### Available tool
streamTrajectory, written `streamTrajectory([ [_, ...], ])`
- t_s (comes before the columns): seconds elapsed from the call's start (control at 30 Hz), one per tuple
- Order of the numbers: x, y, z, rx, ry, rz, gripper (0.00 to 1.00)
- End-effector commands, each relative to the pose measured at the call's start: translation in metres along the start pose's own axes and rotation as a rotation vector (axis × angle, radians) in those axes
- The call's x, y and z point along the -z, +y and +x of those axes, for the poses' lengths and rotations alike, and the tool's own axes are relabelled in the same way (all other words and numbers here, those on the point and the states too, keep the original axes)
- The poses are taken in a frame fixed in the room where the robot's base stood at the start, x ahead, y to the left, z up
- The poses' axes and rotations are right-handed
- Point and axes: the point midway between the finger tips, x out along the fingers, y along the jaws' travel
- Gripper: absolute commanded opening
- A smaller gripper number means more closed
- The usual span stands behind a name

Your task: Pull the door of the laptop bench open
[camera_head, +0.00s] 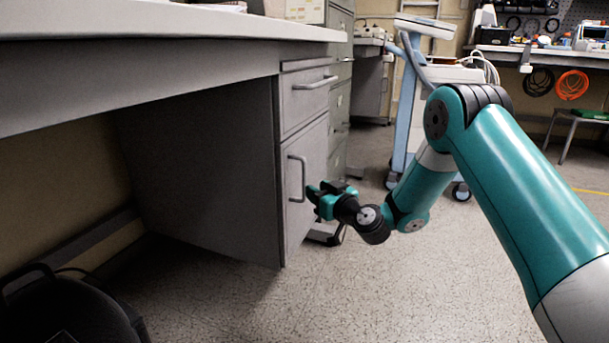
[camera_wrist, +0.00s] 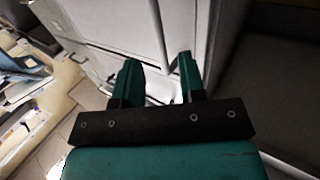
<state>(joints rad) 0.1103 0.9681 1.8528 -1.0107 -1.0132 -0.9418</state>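The laptop bench (camera_head: 190,165) has a grey cabinet under its top. The cabinet's door (camera_head: 314,150) is closed, below a drawer, and has a vertical bar handle (camera_head: 291,178). My gripper (camera_head: 315,190) is in front of the door, close to the handle's lower part, with a small gap seen between them. In the wrist view my gripper (camera_wrist: 158,62) is open, its two green fingers apart. A bar that looks like the handle (camera_wrist: 162,40) runs down between the fingertips there. I cannot tell whether it lies within their grip depth.
The drawer (camera_head: 303,100) above is shut. A black bag-like object (camera_head: 75,310) lies on the floor at lower left. A wheeled blue-and-white stand (camera_head: 405,110) is behind my arm. The speckled floor (camera_head: 225,310) before the cabinet is clear.

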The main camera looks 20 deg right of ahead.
Motion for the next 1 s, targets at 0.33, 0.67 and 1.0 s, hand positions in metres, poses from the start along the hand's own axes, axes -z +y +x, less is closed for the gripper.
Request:
streamTrajectory([
  [0.33,-0.002,-0.001,0.057,0.002,0.001,-0.001,0.37],
  [0.67,-0.001,0.0,0.068,-0.001,-0.001,0.002,0.37],
  [1.0,0.0,0.0,0.068,-0.001,-0.001,0.002,0.0],
])
